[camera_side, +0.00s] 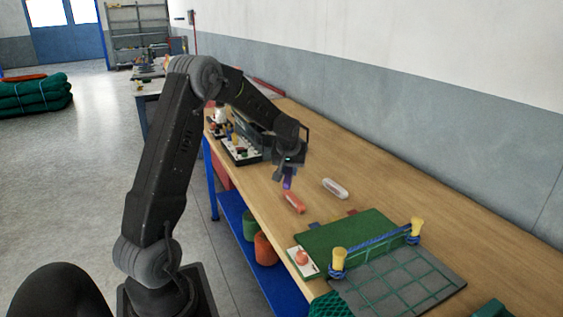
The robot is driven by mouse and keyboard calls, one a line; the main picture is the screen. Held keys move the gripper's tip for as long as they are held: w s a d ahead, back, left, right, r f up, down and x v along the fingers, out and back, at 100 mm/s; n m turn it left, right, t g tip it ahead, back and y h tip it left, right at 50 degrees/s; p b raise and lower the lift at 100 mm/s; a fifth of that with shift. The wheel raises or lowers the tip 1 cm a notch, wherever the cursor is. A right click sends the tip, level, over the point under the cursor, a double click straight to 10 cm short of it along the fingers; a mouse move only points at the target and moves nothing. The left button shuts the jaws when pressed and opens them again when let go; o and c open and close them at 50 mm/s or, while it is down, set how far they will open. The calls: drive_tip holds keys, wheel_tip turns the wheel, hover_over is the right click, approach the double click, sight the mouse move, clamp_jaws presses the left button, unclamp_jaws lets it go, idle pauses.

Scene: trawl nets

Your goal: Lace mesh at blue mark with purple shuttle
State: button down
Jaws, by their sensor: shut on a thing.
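My gripper (285,173) is above the bench, shut on the purple shuttle (288,182), which hangs below its fingers. An orange shuttle (294,202) and a white shuttle (335,188) lie on the bench nearby, below and to the right of my gripper. The green mesh (395,285) is spread over a grey board at the front right. A blue rope-like line (376,245) runs along its back edge between two yellow posts. Small blue and red tabs (330,219) show at the far edge of a green mat (345,233). I cannot tell which blue part is the mark.
A small white tile with an orange ball (302,260) sits left of the mat. A dark tray of small items (240,152) stands behind my gripper. Pots stand on the blue shelf (250,255) below. Bare wood lies right of the shuttles, towards the wall.

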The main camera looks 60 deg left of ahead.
drive_tip(key=d+m+g+h, duration=0.1)
drive_tip(key=d+m+h, duration=0.1)
drive_tip(key=d+m, duration=0.7)
drive_tip(key=d+f+m+h, duration=0.1)
drive_tip(key=d+m+h, duration=0.2)
drive_tip(key=d+m, duration=0.6)
drive_tip(key=w+d+f+m+g+h, duration=0.1)
drive_tip(key=d+m+h, duration=0.2)
drive_tip(key=d+m, duration=0.6)
drive_tip(key=shift+d+f+m+g, duration=0.25)
drive_tip(key=shift+m+g, duration=0.05)
drive_tip(key=shift+m, duration=0.8)
drive_tip(key=shift+f, duration=2.75)
drive_tip(key=shift+f, duration=0.15)
drive_tip(key=c, duration=0.9)
unclamp_jaws()
drive_tip(key=shift+c, duration=0.2)
drive_tip(key=v, duration=1.3)
drive_tip(key=shift+a+r, duration=0.3)
drive_tip(key=shift+r, duration=0.05)
